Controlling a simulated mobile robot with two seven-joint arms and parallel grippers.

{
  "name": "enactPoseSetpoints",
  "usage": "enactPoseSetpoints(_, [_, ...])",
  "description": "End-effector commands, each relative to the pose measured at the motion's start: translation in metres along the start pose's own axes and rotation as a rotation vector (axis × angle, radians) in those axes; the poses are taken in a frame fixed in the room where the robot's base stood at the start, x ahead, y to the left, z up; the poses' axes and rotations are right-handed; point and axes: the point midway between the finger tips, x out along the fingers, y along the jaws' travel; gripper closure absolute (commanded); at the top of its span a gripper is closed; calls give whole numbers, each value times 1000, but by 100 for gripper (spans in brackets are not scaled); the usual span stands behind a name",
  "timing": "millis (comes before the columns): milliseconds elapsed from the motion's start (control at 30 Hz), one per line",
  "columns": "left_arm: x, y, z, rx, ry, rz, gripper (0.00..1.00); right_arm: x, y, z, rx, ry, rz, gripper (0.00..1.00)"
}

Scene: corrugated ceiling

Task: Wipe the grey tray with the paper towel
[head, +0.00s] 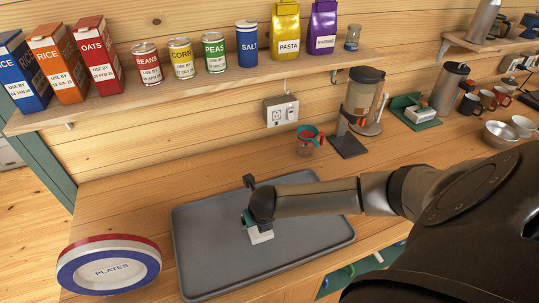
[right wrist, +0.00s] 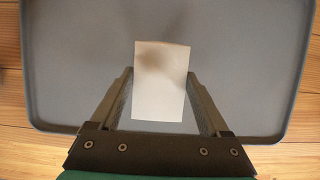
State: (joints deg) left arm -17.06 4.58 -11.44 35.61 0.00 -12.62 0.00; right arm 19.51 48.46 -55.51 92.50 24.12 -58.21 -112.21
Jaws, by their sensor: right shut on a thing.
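The grey tray (head: 195,262) lies flat on the wooden counter and looks empty apart from what my gripper holds. It fills most of the right wrist view (right wrist: 75,60). My right gripper (head: 252,222) is over the middle of the tray, pointing down. It is shut on the paper towel (head: 262,237), a small white block. In the right wrist view the paper towel (right wrist: 158,100) sits between the two fingers. I cannot tell whether its underside touches the tray. My left gripper is not in view.
A stack of plates (head: 110,268) stands left of the tray, close to it. Mugs and a metal bowl (head: 500,134) are at the right. A shelf (head: 230,82) with boxes, cans and bags hangs above.

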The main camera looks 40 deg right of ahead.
Motion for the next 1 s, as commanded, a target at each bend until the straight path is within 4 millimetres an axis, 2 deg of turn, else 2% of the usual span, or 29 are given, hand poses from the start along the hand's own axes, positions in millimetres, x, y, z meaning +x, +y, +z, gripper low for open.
enactPoseSetpoints(33, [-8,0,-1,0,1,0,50,-7,-1,3,1,0,-2,72])
enactPoseSetpoints(300, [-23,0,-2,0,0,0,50,-24,-3,11,10,-1,-3,72])
enactPoseSetpoints(867, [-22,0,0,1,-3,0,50,-24,-3,11,12,-1,-4,72])
enactPoseSetpoints(1000, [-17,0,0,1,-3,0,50,-22,2,11,50,-1,-19,72])
